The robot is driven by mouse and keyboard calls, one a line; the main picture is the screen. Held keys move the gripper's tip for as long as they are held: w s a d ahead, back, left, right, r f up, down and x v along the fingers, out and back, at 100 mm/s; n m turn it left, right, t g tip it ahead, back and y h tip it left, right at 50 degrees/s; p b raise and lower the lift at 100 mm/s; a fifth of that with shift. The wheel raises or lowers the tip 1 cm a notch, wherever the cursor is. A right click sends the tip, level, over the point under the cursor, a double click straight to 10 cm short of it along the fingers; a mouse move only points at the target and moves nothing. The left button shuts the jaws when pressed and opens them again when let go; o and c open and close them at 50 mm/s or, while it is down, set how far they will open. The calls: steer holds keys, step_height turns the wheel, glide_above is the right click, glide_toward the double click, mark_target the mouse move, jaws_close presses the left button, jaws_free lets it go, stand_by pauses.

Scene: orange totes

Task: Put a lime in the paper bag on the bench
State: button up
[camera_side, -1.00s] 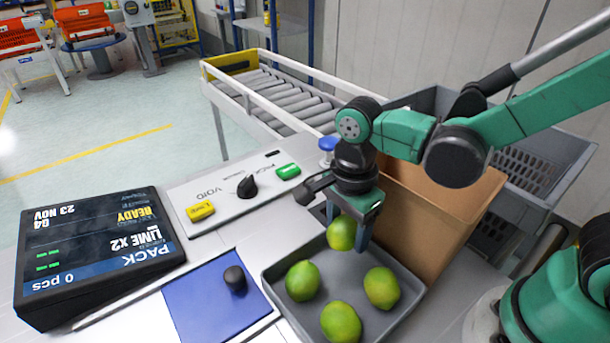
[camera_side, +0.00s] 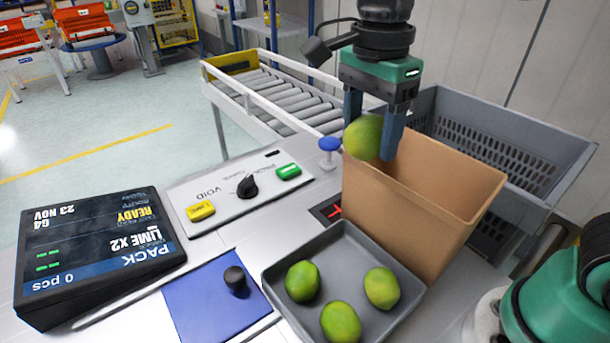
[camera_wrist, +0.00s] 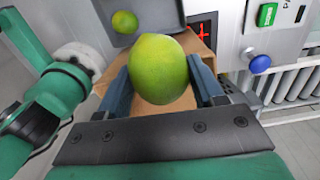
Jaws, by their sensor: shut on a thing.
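My gripper (camera_side: 375,125) is shut on a green lime (camera_side: 363,136), held between its two fingers at the near left rim of the paper bag. The held lime (camera_wrist: 158,70) fills the middle of the wrist view. The brown paper bag (camera_side: 400,215) stands open on the bench, and the wrist view shows part of it (camera_wrist: 185,104) behind the lime. I cannot see into the bottom of the bag. Three more limes (camera_side: 302,281) (camera_side: 340,322) (camera_side: 381,287) lie in the grey tray (camera_side: 343,237) in front of the bag.
A grey crate (camera_side: 520,150) stands behind the bag. A blue-topped button (camera_side: 329,144) rises left of the bag. A control panel (camera_side: 225,210) and a display reading "LIME X2" and "0 pcs" (camera_side: 95,250) are at left. A roller conveyor (camera_side: 280,100) lies behind.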

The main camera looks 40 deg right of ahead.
steer(key=s+d+m, duration=0.3)
steer(key=d+m, duration=0.1)
steer(key=d, duration=0.7)
steer(key=shift+w+a+f, duration=0.1)
steer(key=shift+f, duration=1.3)
steer(key=shift+w+a+f, duration=0.1)
steer(key=shift+f, duration=1.3)
steer(key=o, duration=1.4)
steer(key=shift+c, duration=0.2)
steer(key=shift+r, duration=2.85)
